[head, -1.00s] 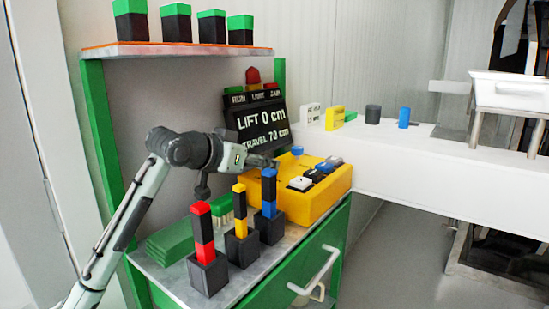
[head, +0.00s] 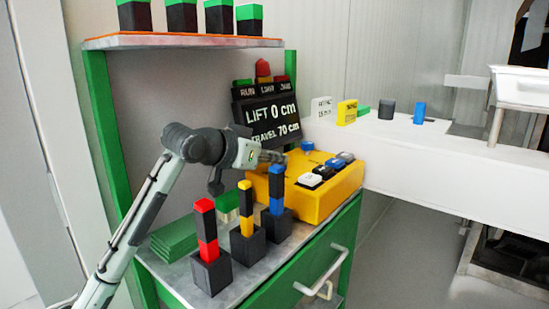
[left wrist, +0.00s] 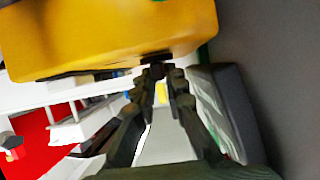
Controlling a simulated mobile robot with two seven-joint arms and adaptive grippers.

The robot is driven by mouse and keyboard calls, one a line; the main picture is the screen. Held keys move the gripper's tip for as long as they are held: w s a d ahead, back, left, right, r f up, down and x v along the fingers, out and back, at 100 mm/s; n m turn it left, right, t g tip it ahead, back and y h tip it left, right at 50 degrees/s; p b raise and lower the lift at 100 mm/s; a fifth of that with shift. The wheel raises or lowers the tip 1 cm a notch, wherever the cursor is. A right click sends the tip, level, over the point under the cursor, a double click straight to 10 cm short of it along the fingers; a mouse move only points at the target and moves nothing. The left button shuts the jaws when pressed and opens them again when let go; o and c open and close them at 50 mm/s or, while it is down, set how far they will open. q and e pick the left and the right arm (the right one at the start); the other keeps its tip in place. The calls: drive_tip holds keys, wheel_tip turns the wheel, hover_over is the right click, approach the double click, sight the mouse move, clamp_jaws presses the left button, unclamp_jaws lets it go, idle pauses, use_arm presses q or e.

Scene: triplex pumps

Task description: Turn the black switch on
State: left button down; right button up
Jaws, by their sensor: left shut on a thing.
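The yellow control box (head: 318,203) sits on the bench. White, black and blue buttons are on its right part and a blue knob (head: 307,146) is at its back. My left gripper (head: 280,157) reaches in from the left against the box's left end. In the left wrist view, the yellow box (left wrist: 110,30) fills the top, and a small black switch (left wrist: 156,58) shows at its edge. The left gripper's fingers (left wrist: 159,72) are shut on this black piece, which they partly cover. In the head view I cannot make out the switch. My right gripper is not in view.
Red, yellow and blue block stacks (head: 246,205) stand in black holders in front of the box. A display (head: 268,115) reading lift 0 cm, travel 70 cm stands behind it. A shelf (head: 190,40) with green-topped blocks is above the arm. A white counter (head: 420,150) lies right.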

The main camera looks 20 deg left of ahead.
use_arm(q)
drive_tip(key=shift+d+r+n+t+y, duration=0.1)
drive_tip(key=shift+n+t+y, duration=0.3)
drive_tip(key=shift+n+y, duration=0.45)
drive_tip(key=c, duration=1.6)
unclamp_jaws()
drive_tip(key=shift+o, duration=0.2)
drive_tip(key=v, duration=0.7)
drive_tip(key=shift+s, duration=0.2)
drive_tip(key=shift+r, duration=0.1)
